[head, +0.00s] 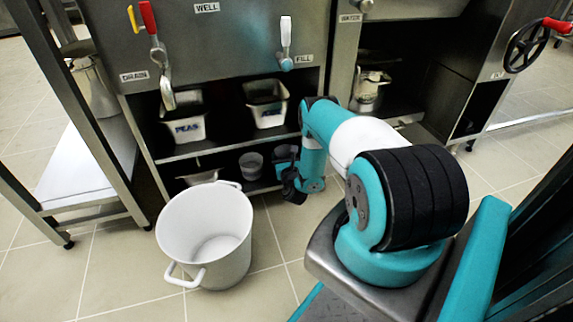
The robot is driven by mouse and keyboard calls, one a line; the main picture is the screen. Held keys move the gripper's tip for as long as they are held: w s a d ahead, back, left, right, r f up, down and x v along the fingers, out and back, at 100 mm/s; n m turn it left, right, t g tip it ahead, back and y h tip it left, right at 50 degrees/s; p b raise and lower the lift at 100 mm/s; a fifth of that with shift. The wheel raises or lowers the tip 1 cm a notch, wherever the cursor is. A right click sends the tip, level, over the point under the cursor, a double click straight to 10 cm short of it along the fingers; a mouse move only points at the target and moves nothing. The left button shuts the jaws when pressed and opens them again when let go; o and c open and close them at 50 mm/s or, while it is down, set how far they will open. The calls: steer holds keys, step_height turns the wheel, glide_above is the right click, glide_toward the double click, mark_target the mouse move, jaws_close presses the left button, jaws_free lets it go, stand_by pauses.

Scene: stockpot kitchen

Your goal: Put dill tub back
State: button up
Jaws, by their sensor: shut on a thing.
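My gripper (287,172) reaches into the lower shelf opening under the well unit, low and just right of the middle. It is shut on a small grey tub (286,153), which I take to be the dill tub. The tub is mostly hidden by the gripper and wrist, and no label on it is readable. I cannot tell whether its base touches the shelf. The lower shelf (225,187) is dark and partly shadowed.
A grey round container (251,163) stands just left of the held tub. The PEAS tub (185,125) and another labelled tub (267,105) stand on the shelf above. A large white stockpot (205,235) stands on the floor at left front.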

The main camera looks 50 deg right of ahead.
stand_by(0.3)
steer(key=shift+f, duration=0.2)
steer(key=o, duration=0.7)
steer(key=shift+r, duration=0.2)
steer(key=shift+s+a+r+p, duration=0.2)
steer(key=shift+s+a+p, duration=0.15)
steer(key=shift+p, duration=0.65)
steer(key=p+v, duration=0.3)
steer(key=v, duration=0.2)
steer(key=p+v, duration=0.4)
steer(key=v, duration=0.2)
steer(key=shift+f, duration=0.25)
